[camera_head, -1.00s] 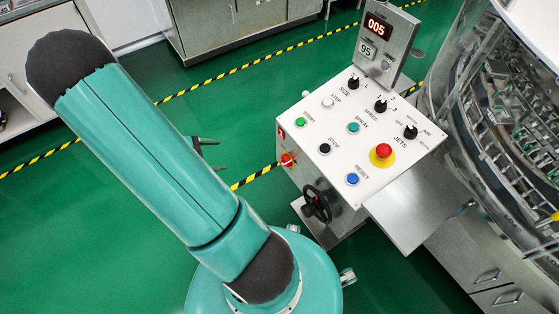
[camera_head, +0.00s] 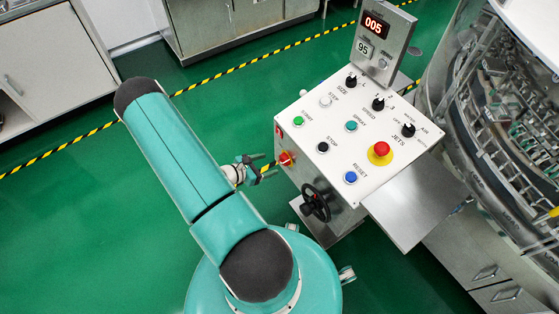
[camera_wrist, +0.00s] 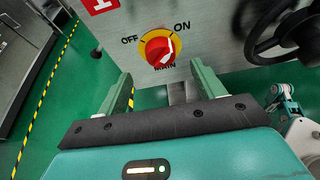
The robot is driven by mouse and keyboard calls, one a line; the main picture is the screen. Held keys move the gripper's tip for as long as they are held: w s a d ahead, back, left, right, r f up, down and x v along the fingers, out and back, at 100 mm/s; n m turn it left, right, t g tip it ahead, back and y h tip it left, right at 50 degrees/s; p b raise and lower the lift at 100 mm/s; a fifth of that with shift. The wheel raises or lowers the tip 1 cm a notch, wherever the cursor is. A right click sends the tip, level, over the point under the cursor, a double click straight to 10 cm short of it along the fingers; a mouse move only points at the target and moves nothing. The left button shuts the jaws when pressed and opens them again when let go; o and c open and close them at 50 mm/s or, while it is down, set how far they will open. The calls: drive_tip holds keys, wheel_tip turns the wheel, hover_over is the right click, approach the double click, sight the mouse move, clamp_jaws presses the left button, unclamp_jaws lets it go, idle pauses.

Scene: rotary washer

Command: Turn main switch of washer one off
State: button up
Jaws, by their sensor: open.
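The main switch is a red knob on a yellow disc (camera_wrist: 158,47), on the side of the control box. The switch also shows in the head view (camera_head: 286,158). My gripper (camera_wrist: 161,69) is open and empty, its fingers below the knob to left and right in the wrist picture and apart from it.
A black handwheel (camera_wrist: 285,30) is on the box right of the switch. The sloped white panel (camera_head: 345,140) above carries several buttons and knobs, including a red emergency button (camera_head: 382,149). The washer (camera_head: 500,120) stands at right. Green floor is clear at left.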

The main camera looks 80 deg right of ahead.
sight(282, 160)
drive_tip(key=x, duration=0.7)
drive_tip(key=shift+c, duration=0.2)
drive_tip(key=c, duration=0.9)
